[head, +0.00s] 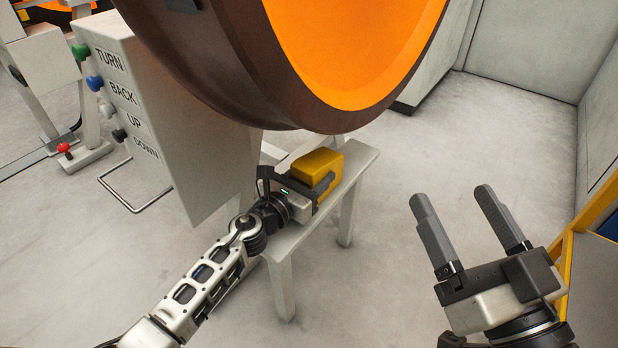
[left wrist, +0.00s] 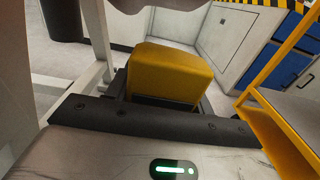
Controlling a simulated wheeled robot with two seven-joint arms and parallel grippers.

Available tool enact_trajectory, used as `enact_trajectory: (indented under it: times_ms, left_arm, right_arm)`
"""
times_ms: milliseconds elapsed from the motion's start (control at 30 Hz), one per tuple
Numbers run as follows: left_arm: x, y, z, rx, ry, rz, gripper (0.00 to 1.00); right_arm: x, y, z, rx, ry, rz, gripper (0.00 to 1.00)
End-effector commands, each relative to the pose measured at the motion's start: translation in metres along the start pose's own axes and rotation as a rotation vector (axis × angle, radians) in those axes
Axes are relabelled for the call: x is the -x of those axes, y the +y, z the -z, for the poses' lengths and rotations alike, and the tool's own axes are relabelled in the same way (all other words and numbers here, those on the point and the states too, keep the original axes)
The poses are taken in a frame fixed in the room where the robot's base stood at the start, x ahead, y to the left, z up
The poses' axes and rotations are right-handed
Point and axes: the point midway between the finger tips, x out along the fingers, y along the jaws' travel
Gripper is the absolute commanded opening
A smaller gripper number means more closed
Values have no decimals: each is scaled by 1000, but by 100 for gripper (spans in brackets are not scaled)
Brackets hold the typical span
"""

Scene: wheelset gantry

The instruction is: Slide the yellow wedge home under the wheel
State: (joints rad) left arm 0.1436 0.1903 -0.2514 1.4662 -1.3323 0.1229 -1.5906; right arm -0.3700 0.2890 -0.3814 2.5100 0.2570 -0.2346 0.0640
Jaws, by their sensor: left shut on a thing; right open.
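The yellow wedge (head: 318,170) sits on a small grey-white stand (head: 349,176), just below the rim of the big wheel (head: 225,75), which has a dark brown rim and orange face. My left gripper (head: 300,190) is shut on the yellow wedge, with a dark finger along its near right side. The wedge also shows in the left wrist view (left wrist: 168,72) just beyond the gripper. Whether it touches the wheel I cannot tell; the wheel's lowest part hides the area behind it. My right gripper (head: 472,230) is open and empty, to the right, over the floor.
A control box (head: 165,120) labelled TURN, BACK, UP and DOWN, with coloured knobs, stands left of the wheel. A yellow-framed cart (head: 580,235) is at the right edge.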

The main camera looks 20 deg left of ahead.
Motion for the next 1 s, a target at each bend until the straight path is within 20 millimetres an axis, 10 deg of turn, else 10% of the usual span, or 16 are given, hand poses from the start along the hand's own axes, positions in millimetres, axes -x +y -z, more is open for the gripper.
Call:
enact_trajectory:
  times_ms: [267,300,367,767,1000]
  left_arm:
    - [-1,0,-2,0,-4,0,15]
    - [-1,0,-2,0,-4,0,61]
    - [-1,0,-2,0,-4,0,78]
    - [7,0,1,0,3,0,78]
    - [54,-1,1,-1,4,1,78]
  right_arm:
    - [-1,-1,1,2,2,2,74]
    - [-1,-1,1,1,2,2,74]
    - [-1,-1,1,1,2,2,74]
    - [0,-1,0,-10,-6,0,74]
    - [3,-1,-8,-56,-51,-13,74]
